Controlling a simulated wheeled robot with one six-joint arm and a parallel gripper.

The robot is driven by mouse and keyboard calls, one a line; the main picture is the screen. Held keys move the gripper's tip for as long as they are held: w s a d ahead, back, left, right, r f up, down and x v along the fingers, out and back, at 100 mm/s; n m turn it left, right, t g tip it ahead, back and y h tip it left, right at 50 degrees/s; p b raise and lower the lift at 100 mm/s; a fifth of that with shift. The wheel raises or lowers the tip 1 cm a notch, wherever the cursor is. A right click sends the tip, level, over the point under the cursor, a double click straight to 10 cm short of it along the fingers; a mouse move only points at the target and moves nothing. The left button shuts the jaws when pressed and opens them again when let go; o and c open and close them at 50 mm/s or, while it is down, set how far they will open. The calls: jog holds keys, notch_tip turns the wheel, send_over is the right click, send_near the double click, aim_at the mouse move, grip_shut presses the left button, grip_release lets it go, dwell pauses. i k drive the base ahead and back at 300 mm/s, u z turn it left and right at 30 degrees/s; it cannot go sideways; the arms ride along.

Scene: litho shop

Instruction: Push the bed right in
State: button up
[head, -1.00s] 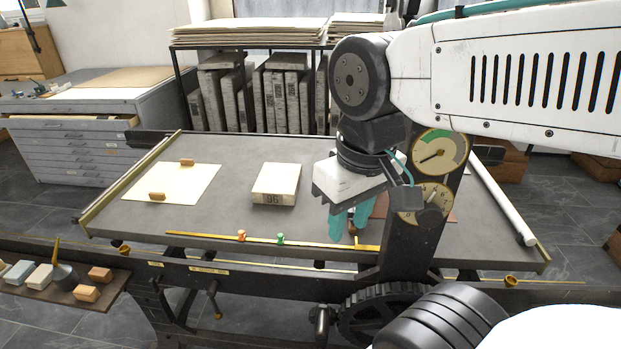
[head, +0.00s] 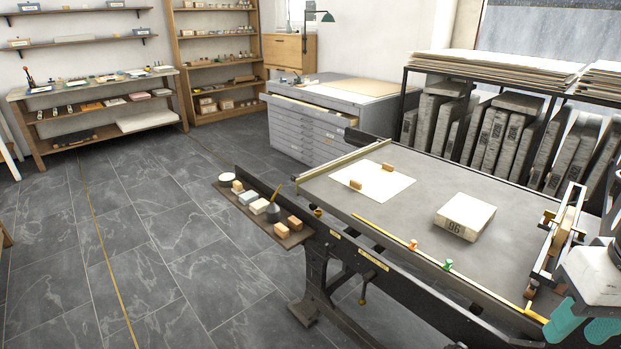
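The bed (head: 335,205) is a wide grey flat slab on the dark press frame (head: 440,312), with brass-coloured edging. A pale stone block marked 96 (head: 465,217) lies on it, right of a white sheet (head: 372,186) with two small wooden blocks. My gripper (head: 583,326) is at the lower right corner of the view, by the bed's near right part, partly cut off. Its teal fingers point down and left. I cannot tell how far apart they are, or whether they touch anything. A small brown knob (head: 531,288) stands just left of them.
A crossbar frame (head: 563,225) stands over the bed's right part. A side shelf (head: 290,238) with several small blocks juts from the press's left end. Grey drawers (head: 305,130) and a rack of stones (head: 490,135) stand behind. The tiled floor at left is clear.

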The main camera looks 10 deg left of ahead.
aim_at(492, 273)
jog(key=u, duration=1.5)
jog(key=i, duration=2.05)
jog(key=z, duration=0.95)
jog(key=i, duration=0.7)
jog(key=z, duration=0.75)
